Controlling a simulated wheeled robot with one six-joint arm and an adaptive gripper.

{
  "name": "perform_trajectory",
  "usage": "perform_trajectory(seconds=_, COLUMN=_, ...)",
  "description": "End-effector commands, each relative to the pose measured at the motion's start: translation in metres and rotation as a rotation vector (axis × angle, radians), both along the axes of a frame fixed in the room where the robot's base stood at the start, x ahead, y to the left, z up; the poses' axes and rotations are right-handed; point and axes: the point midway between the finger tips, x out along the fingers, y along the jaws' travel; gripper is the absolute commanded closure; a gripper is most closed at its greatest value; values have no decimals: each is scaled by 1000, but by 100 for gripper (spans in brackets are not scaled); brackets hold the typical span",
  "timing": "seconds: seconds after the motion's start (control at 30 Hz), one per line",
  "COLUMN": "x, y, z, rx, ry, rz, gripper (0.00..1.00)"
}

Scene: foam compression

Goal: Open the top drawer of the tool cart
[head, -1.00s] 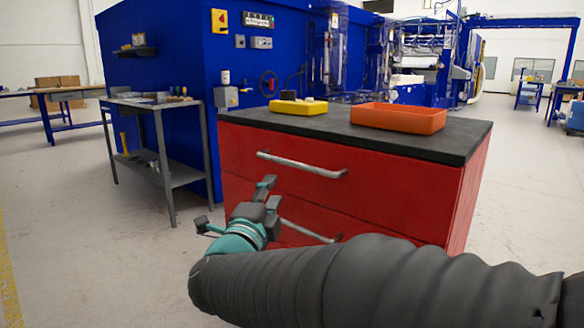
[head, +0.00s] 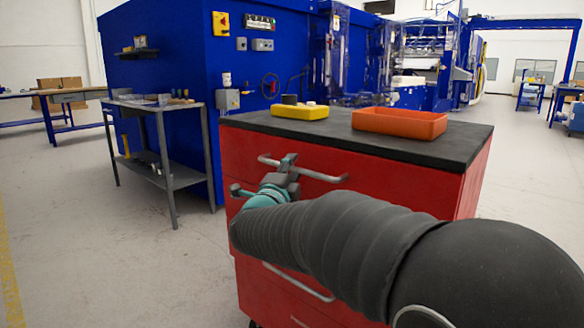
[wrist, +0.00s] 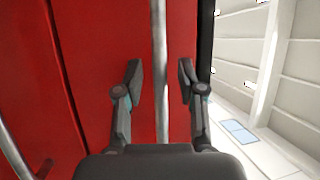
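The red tool cart (head: 425,182) stands in front of me with its top drawer (head: 240,155) closed. The silver bar handle (head: 322,176) of that drawer runs across its front. My gripper (head: 287,166) is at the left half of this handle. In the wrist view the handle (wrist: 160,45) runs between the two fingers of my open gripper (wrist: 160,75), with a gap on each side. My forearm hides much of the cart's lower front. The lower drawer's handle (head: 298,283) shows partly below my arm and at the left of the wrist view (wrist: 18,140).
On the cart's dark top (head: 465,148) are a yellow tray (head: 300,112) and an orange tray (head: 400,123). A grey workbench (head: 160,106) and a blue machine (head: 175,65) stand behind to the left. The floor at left (head: 90,240) is clear.

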Motion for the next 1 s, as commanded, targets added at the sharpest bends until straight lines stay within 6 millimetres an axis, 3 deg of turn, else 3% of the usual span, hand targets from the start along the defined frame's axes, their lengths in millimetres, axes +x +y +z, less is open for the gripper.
perform_trajectory(seconds=0.4, x=8, y=-2, z=1, rx=0, ry=1, rz=1, gripper=61)
perform_trajectory(seconds=0.57, x=8, y=-2, z=1, rx=0, ry=0, rz=1, gripper=98)
perform_trajectory(seconds=1.0, x=4, y=-4, z=1, rx=-1, ry=0, rz=-8, gripper=100)
